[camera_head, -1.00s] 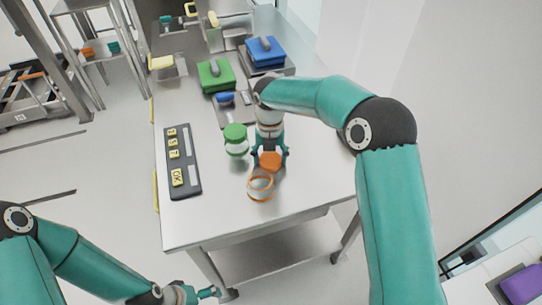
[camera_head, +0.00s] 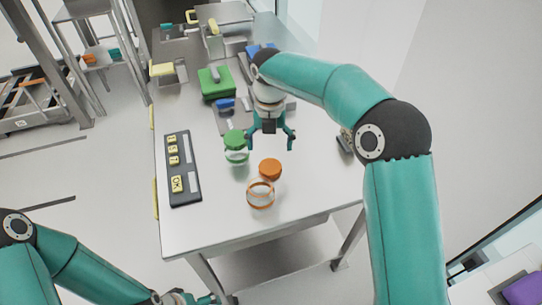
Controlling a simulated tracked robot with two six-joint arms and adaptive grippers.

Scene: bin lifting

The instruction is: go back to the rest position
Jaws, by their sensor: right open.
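My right gripper (camera_head: 270,143) is open and empty above the table, behind an orange lid (camera_head: 270,169). The orange lid lies on the table just behind a clear jar with orange rings (camera_head: 261,195). A jar with a green lid (camera_head: 236,147) stands to the left of the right gripper, close to its left finger. My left gripper (camera_head: 208,299) is low at the bottom edge, beside the table's front; only part of it shows, and its jaws cannot be made out.
The steel table (camera_head: 215,215) has free room at its front. A dark panel with yellow keys (camera_head: 181,170) lies at its left. A green bin (camera_head: 215,82) and a blue bin (camera_head: 262,50), partly hidden by my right arm, stand farther back.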

